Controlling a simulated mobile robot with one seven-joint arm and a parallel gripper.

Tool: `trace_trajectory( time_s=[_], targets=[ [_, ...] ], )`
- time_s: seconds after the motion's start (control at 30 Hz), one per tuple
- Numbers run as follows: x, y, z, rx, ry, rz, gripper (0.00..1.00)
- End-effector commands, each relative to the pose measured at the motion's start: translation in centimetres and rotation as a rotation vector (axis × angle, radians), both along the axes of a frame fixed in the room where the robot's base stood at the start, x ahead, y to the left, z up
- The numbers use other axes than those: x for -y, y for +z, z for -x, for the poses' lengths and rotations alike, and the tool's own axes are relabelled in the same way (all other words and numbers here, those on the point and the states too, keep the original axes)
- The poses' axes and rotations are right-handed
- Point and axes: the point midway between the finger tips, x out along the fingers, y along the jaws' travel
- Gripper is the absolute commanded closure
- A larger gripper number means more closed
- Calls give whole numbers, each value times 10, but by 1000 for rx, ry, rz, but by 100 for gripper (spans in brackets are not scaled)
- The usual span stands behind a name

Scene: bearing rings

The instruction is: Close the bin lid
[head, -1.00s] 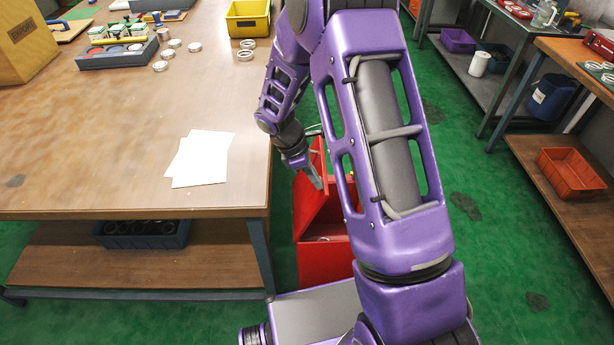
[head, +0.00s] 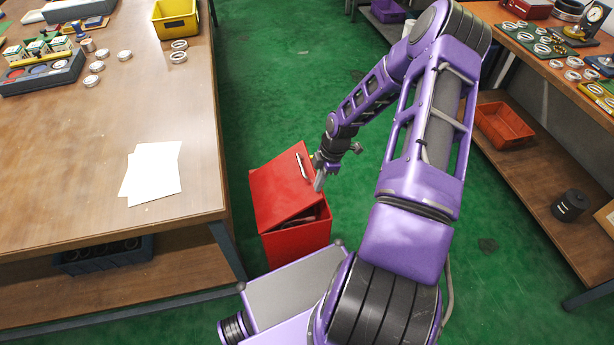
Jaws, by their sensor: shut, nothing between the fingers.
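The red bin (head: 300,240) stands on the green floor, to the right of the wooden workbench. Its red lid (head: 280,185) is tilted, partly raised, with a gap along the near right side where the dark inside shows. A light handle (head: 301,165) is on the lid's right part. My gripper (head: 319,186) points down at the right edge of the lid, its fingers together and empty. I cannot tell whether the fingers touch the lid.
The workbench (head: 110,110) fills the left, with white paper sheets (head: 152,174), several metal rings and a yellow bin (head: 176,18) on it. A shelf with an orange tray (head: 503,125) is at right. Green floor is open behind the red bin.

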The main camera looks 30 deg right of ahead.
Motion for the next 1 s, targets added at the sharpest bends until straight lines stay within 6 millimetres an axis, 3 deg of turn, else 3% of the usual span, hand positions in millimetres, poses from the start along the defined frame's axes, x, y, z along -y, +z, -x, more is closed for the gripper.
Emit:
trace_trajectory(
  time_s=[0.4, 0.6, 1.0],
  targets=[
    [40, -78, 9, 6, 0, -47, 100],
    [49, -109, 10, 6, 1, -47, 100],
    [53, -138, 11, 7, 2, -45, 100]
  ],
)
